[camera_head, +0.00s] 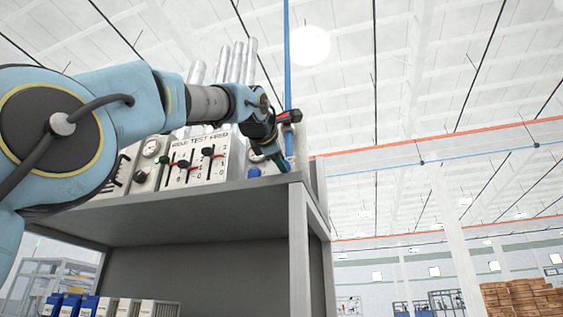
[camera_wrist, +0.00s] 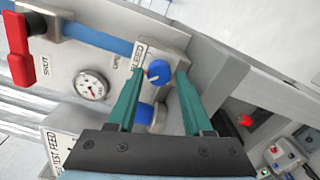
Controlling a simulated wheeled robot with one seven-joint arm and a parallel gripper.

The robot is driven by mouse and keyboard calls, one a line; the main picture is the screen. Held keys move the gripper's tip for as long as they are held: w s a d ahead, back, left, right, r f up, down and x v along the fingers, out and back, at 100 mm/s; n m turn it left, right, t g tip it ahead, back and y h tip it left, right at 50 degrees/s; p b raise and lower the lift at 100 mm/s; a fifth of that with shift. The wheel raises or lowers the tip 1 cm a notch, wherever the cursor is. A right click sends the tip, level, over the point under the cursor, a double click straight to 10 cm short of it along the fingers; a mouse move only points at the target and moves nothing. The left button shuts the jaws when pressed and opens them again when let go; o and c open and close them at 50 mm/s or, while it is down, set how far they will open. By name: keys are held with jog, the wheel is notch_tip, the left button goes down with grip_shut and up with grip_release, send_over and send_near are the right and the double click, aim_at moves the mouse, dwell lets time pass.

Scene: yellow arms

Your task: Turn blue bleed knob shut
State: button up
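The blue bleed knob (camera_wrist: 160,72) shows in the wrist view beside a plate marked BLEED, with a light pointer mark on its face. My gripper (camera_wrist: 161,75) is open, its two green fingers apart, one on each side of the knob in the picture. I cannot tell whether either finger touches it. In the head view my gripper (camera_head: 279,162) is at the right end of the panel (camera_head: 215,165), above the bench edge.
A red lever (camera_wrist: 18,48) sits on the blue pipe (camera_wrist: 95,38), near a round gauge (camera_wrist: 91,86). A red button (camera_wrist: 245,120) is lower right. The panel stands on a grey bench (camera_head: 240,197). Open space lies right of the bench.

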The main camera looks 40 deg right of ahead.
jog(key=shift+o, duration=1.1)
jog(key=b+v, duration=0.4)
jog(key=v, duration=0.6)
jog(key=shift+s+a, duration=0.15)
jog(key=shift+a, duration=0.2)
